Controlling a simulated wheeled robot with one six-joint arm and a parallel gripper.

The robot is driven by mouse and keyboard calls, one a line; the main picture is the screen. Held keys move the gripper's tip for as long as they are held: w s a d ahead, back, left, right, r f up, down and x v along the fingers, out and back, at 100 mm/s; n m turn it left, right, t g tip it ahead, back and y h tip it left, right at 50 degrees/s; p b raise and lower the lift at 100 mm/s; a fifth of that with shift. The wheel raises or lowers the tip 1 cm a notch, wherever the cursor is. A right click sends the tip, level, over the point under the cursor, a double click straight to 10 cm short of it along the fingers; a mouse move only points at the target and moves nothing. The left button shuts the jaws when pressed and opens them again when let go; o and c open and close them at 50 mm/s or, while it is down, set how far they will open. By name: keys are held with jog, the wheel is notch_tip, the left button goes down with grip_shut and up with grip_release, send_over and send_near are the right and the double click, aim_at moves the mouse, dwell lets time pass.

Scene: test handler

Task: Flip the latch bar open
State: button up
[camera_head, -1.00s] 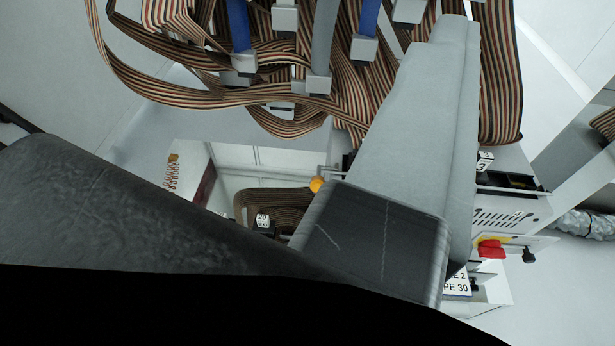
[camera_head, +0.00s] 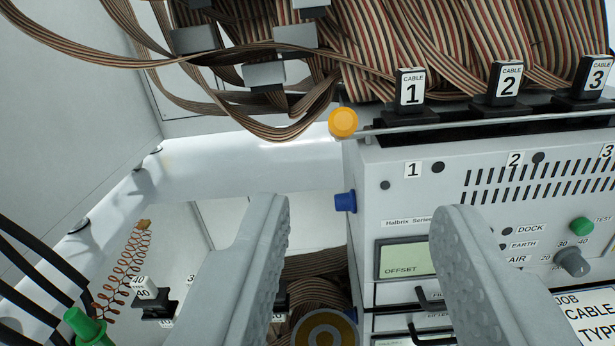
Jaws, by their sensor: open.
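The latch bar (camera_head: 480,122) is a thin grey rod running along the top front edge of the instrument box (camera_head: 420,200). An orange-yellow knob (camera_head: 343,122) sits at its left end. The bar passes in front of the black connectors of the cables labelled 1, 2 and 3. My gripper (camera_head: 362,210) is open and empty. Its two grey fingers stand apart, one left of the box's left edge and one in front of its panel. In the picture the knob lies above the gap between the fingertips. The right end of the bar is outside the view.
Striped ribbon cables (camera_head: 440,45) hang above and behind the bar. Loose ribbon loops (camera_head: 290,115) with grey connectors hang left of the knob. A blue knob (camera_head: 345,202) sticks out from the box's left side. A green plug (camera_head: 85,325) and black cables are at lower left.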

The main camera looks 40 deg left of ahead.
aim_at(343, 114)
jog(key=x, duration=0.5)
jog(key=f+x, duration=0.1)
jog(key=x, duration=1.1)
jog(key=shift+s+a+f, duration=0.15)
jog(key=shift+a, duration=0.25)
jog(key=shift+c, duration=0.2)
grip_shut()
